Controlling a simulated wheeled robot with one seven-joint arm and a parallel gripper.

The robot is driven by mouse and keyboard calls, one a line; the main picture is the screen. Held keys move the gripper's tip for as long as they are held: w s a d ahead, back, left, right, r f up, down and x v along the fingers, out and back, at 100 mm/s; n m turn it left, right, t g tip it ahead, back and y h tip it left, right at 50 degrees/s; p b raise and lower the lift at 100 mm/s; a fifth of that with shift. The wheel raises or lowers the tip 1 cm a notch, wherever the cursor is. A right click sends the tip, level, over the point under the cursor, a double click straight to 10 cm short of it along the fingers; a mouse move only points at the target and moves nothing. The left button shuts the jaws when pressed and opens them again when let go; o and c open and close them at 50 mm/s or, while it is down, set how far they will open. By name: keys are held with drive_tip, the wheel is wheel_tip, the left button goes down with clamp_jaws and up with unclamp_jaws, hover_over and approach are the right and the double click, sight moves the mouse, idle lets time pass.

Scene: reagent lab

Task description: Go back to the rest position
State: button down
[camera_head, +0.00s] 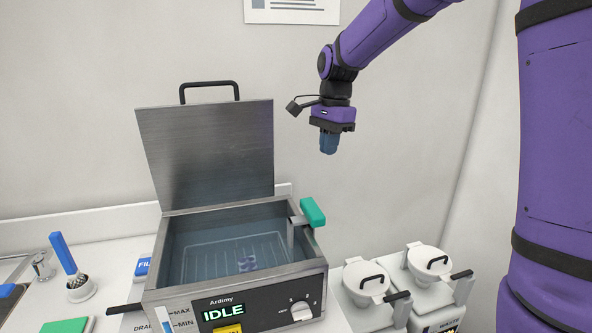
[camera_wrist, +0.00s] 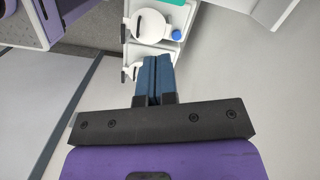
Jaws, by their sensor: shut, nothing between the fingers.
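My gripper (camera_head: 328,143) hangs from my purple arm in the head view, with its blue fingers pointing down. It is in the air, above and to the right of the open bath. In the wrist view my gripper (camera_wrist: 153,68) shows its two blue fingers pressed together with nothing between them. No other object touches it.
A metal bath (camera_head: 235,290) reading IDLE stands below with its lid (camera_head: 210,155) raised. A green-handled piece (camera_head: 313,212) sits at its right rim. Two white-lidded containers (camera_head: 366,283) (camera_head: 430,260) stand right of it. A blue brush (camera_head: 64,254) stands left. The air around my gripper is free.

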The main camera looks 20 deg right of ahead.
drive_tip(key=s+d+r+n+t, duration=0.1)
drive_tip(key=s+r+n+t, duration=0.15)
drive_tip(key=s, duration=0.55)
drive_tip(key=s+d+r+n+t, duration=0.1)
drive_tip(key=s+r+n, duration=0.3)
drive_tip(key=s, duration=0.4)
drive_tip(key=s+d+f+n+t+h, duration=0.1)
drive_tip(key=s+n, duration=0.6)
drive_tip(key=s, duration=0.7)
drive_tip(key=shift+s+d+f+t, duration=0.25)
drive_tip(key=shift+d+f+t, duration=0.1)
drive_tip(key=shift+f+t, duration=0.25)
